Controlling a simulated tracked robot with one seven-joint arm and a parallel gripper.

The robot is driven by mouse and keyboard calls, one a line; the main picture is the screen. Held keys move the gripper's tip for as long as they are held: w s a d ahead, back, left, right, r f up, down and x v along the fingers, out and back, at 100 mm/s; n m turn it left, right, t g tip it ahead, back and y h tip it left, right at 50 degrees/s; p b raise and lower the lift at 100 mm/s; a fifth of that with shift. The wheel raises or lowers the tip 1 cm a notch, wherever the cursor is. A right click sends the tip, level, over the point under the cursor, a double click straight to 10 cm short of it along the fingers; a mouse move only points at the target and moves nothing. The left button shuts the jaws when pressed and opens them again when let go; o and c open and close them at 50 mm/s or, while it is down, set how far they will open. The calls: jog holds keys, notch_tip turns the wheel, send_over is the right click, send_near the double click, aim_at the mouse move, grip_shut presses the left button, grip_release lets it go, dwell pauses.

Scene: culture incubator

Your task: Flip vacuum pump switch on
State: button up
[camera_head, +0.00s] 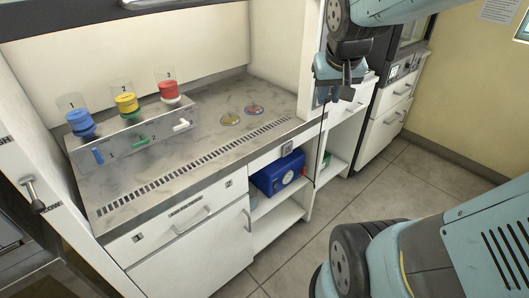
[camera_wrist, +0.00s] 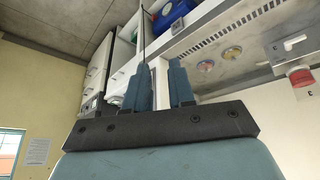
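The blue pump (camera_head: 278,173) with a round gauge on its front sits on the upper shelf of the open bay under the cabinet. It shows in part at the top of the wrist view (camera_wrist: 172,12). I cannot make out a switch on it. A small dark fitting (camera_head: 287,148) is on the panel just above the pump. My gripper (camera_head: 335,94) is above and right of the pump, by the cabinet's right edge, apart from both. In the wrist view its two blue fingers (camera_wrist: 160,85) stand apart with nothing between them.
The worktop (camera_head: 215,150) carries a rack with blue, yellow and red capped containers and two round dishes (camera_head: 231,119). A thin dark line (camera_head: 319,150) hangs below my gripper, beside the bay. White drawers (camera_head: 385,120) stand right. The floor (camera_head: 355,190) before the bay is clear.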

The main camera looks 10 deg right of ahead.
jog(key=shift+m, duration=0.6)
jog(key=w+d+f, duration=0.1)
jog(key=w+f, duration=0.2)
jog(key=w+d+f, duration=0.2)
jog(key=w+f, duration=0.1)
jog(key=w, duration=0.1)
jog(key=w+d+f, duration=0.1)
jog(key=w+f, duration=0.2)
jog(key=shift+w+d+f, duration=0.2)
jog(key=shift+w+f, duration=0.1)
jog(key=shift+w, duration=0.05)
grip_shut()
jog(key=w+d+f+m+y, duration=0.1)
jog(key=w+d+f, duration=0.15)
jog(key=f, duration=0.75)
jog(key=w+d+f+m+y, duration=0.15)
jog(key=w+f, duration=0.25)
jog(key=f, duration=0.6)
jog(key=w+d+f+m+y, duration=0.1)
jog(key=w+f+m, duration=0.15)
jog(key=f, duration=0.75)
jog(key=a+f+m+t+y, duration=0.1)
jog(key=a+f+m, duration=0.1)
jog(key=f, duration=0.6)
jog(key=a+f+m+t+y, duration=0.1)
jog(key=a+f+m+t, duration=0.1)
jog(key=f, duration=0.6)
jog(key=shift+s+a+m, duration=0.3)
jog(key=shift+a, duration=0.05)
jog(key=shift+y, duration=0.25)
